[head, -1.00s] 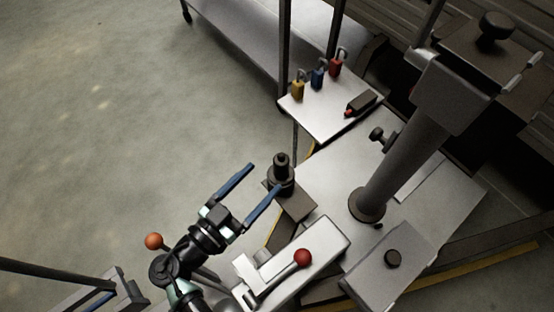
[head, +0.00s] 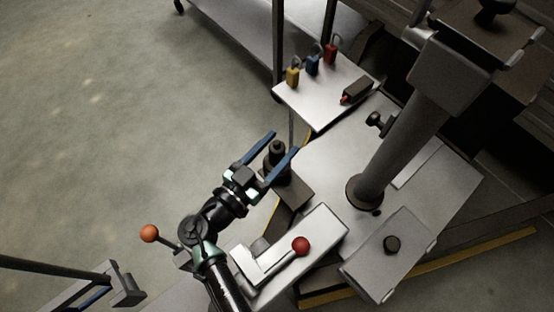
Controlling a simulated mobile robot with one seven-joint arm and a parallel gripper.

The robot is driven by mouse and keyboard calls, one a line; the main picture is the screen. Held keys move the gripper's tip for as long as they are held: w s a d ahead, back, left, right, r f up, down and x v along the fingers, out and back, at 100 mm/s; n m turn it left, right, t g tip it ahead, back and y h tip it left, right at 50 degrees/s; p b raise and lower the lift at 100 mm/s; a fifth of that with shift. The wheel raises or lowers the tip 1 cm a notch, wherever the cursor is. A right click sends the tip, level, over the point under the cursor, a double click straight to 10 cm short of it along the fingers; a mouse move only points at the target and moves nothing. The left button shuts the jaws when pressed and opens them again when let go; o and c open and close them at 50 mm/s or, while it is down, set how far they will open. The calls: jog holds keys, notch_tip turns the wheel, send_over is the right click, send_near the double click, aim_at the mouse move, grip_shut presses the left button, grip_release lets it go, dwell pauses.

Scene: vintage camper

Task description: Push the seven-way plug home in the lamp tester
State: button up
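A black stepped cylinder (head: 276,158), which looks like the seven-way plug, stands upright at the left edge of the grey bench. A dark brown box (head: 292,193), perhaps the lamp tester, shows just below and right of it. My gripper (head: 284,141) has its two blue fingers spread wide apart. In the picture the fingers lie on either side of the plug's upper part. I cannot tell whether they touch it or are level with it. The plug's lower part and its seat are partly hidden by the right finger.
A grey housing with a red-knobbed lever (head: 301,246) sits close below my gripper. A thick grey column (head: 405,140) rises from the bench. A small white shelf (head: 318,98) holds yellow, blue and red padlocks and a dark red-tipped item. Open floor (head: 110,130) lies left.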

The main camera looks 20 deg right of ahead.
grip_shut()
dwell(1.1)
